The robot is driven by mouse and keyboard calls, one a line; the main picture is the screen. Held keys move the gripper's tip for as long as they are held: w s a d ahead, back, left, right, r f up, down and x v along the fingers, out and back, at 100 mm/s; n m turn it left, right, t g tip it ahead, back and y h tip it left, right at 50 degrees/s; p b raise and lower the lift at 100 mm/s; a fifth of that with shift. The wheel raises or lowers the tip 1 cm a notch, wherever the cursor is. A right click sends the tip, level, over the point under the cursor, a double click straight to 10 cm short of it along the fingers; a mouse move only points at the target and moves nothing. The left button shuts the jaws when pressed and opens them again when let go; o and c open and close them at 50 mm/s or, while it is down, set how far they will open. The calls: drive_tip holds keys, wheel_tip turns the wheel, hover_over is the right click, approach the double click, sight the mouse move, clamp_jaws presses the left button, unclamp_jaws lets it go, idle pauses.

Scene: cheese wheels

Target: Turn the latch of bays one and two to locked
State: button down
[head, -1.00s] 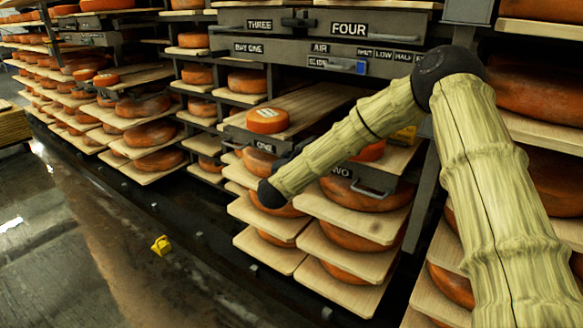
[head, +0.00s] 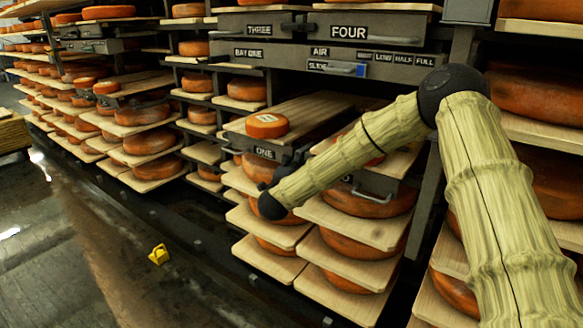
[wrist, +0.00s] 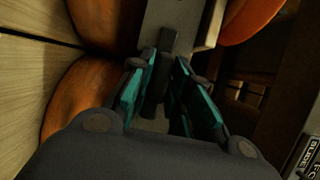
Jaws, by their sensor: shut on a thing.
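The bay one drawer front with its ONE label (head: 265,153) stands in the middle of the head view, beside my arm's dark end. The bay two front (head: 376,184) is partly hidden by my forearm, and its label is almost covered. My gripper (wrist: 165,64) shows in the wrist view with teal pads on both sides of a dark bar (wrist: 168,40). It is shut on this bar, which stands out from a pale grey front (wrist: 188,18). The bar looks like a latch or handle; I cannot tell its turn position. In the head view my gripper is mostly hidden.
Shelves of orange cheese wheels surround the bays. A small wheel (head: 267,125) lies on the board above bay one. The THREE (head: 260,30) and FOUR (head: 348,32) fronts are above, over a panel with a blue slide handle (head: 361,70). A yellow object (head: 159,254) lies on the floor.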

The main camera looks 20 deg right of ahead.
drive_tip(key=c, duration=1.4)
unclamp_jaws()
drive_tip(key=shift+f, duration=0.1)
drive_tip(key=v, duration=1.2)
drive_tip(key=shift+s, duration=0.1)
drive_tip(key=shift+f, duration=0.1)
